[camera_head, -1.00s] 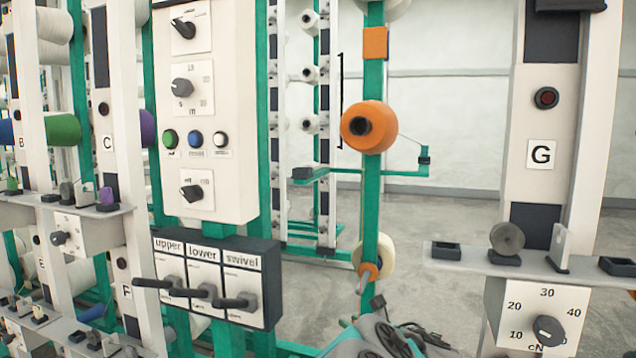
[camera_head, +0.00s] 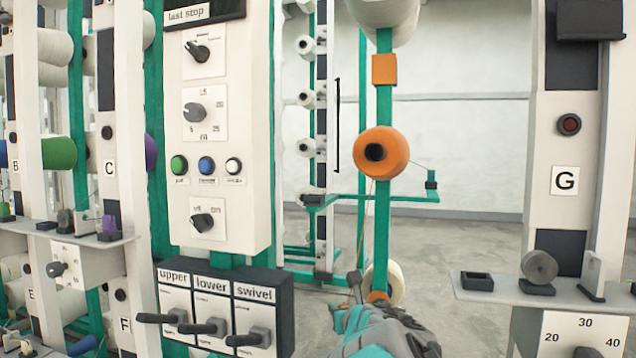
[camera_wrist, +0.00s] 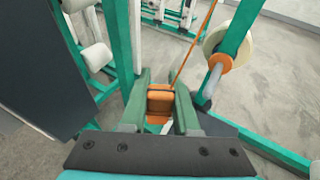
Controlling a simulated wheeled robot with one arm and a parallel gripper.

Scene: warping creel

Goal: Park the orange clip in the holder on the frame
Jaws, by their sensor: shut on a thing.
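My gripper (camera_wrist: 158,98) is shut on the orange clip (camera_wrist: 160,104), which sits between the green fingers in the wrist view. An orange yarn runs up from the clip. In the head view my gripper (camera_head: 355,285) is low in the middle, below the orange cone (camera_head: 382,153) on the green post, and the yarn leads from the cone down toward it. The clip is too small to make out there. A dark empty tray (camera_head: 477,282) is on the shelf under G; I cannot tell whether it is the holder. An orange square (camera_head: 384,69) marks the post above the cone.
A control panel (camera_head: 212,130) and a lever box (camera_head: 225,310) stand to the left of my arm. The G shelf (camera_head: 510,291) is at right with a grey disc (camera_head: 540,265) on it. A green post with a white spool (camera_wrist: 216,42) is close right of my gripper. Grey floor lies open behind.

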